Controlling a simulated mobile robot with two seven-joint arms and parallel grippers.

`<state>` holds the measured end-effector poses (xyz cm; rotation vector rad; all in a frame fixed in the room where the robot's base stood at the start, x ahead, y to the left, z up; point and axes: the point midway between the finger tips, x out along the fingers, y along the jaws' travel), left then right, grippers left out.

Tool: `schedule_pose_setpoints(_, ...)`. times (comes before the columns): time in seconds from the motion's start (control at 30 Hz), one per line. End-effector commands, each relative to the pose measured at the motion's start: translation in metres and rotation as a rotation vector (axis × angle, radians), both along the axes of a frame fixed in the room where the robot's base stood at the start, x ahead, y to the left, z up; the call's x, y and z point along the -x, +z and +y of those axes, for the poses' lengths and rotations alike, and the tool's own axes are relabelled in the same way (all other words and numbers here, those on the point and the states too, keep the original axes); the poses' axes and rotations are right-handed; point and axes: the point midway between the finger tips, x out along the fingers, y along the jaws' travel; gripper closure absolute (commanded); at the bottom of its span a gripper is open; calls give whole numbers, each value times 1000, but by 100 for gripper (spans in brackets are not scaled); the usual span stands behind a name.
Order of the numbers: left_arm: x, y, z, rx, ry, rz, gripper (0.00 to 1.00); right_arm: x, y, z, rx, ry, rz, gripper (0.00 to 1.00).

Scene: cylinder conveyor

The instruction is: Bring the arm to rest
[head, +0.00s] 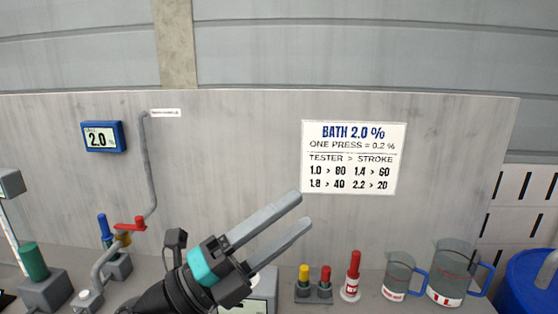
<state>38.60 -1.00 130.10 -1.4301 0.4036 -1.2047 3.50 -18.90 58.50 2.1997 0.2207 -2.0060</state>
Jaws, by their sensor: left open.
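My left gripper (285,221) reaches up from the bottom of the head view, in front of the grey wall panel. Its two grey fingers are apart and point up and to the right, with nothing between them. A teal band circles its wrist. The fingertips are below and left of the white sign. My right gripper is not in view.
A white sign (354,157) and a blue display (102,137) reading 2.0 hang on the panel. A pipe with a red valve handle (131,224) and a green cylinder (33,261) stand left. Right are a red-topped bottle (351,277), two jugs (455,273) and a blue bin (527,283).

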Motion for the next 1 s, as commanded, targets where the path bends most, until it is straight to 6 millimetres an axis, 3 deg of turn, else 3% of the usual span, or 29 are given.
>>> schedule_pose_setpoints(0.13, -29, -7, 41, 262, 183, 250, 37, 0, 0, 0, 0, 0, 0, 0)
schedule_pose_setpoints(0.23, -46, -28, 73, 411, 313, 433, 37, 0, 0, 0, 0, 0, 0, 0)
schedule_pose_setpoints(0.37, -57, -75, 114, 575, 485, 689, 37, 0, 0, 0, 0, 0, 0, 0)
schedule_pose_setpoints(0.47, -52, -122, 140, 679, 619, 899, 37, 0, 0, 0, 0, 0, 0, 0)
schedule_pose_setpoints(0.57, -36, -175, 161, 760, 754, 1119, 37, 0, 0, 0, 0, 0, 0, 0)
schedule_pose_setpoints(0.67, -6, -228, 175, 819, 886, 1348, 37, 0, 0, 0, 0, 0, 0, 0)
schedule_pose_setpoints(0.8, 49, -289, 182, 857, 1048, 1646, 37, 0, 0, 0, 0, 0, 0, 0)
schedule_pose_setpoints(1.0, 128, -339, 178, 847, 1214, 1987, 37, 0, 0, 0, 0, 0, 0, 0)
